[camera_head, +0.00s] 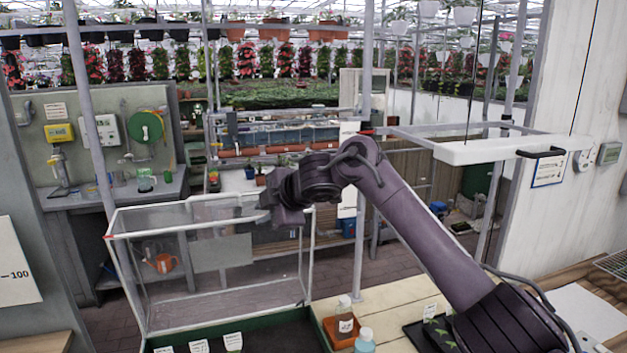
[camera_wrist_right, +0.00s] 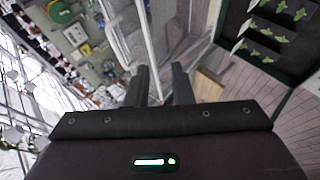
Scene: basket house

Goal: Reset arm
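My right arm reaches in from the lower right in the head view, bent at the elbow, and its gripper (camera_head: 268,207) is raised in front of the glass-sided case (camera_head: 215,262). In the right wrist view the two dark fingers of the right gripper (camera_wrist_right: 160,88) stand apart with a gap between them. My left gripper is in neither view.
A small bottle in an orange pot (camera_head: 342,328) and another bottle (camera_head: 364,342) stand on the wooden bench below the arm. A dark seedling tray (camera_head: 432,335) lies beside them. A white-framed panel (camera_head: 485,149) projects at right.

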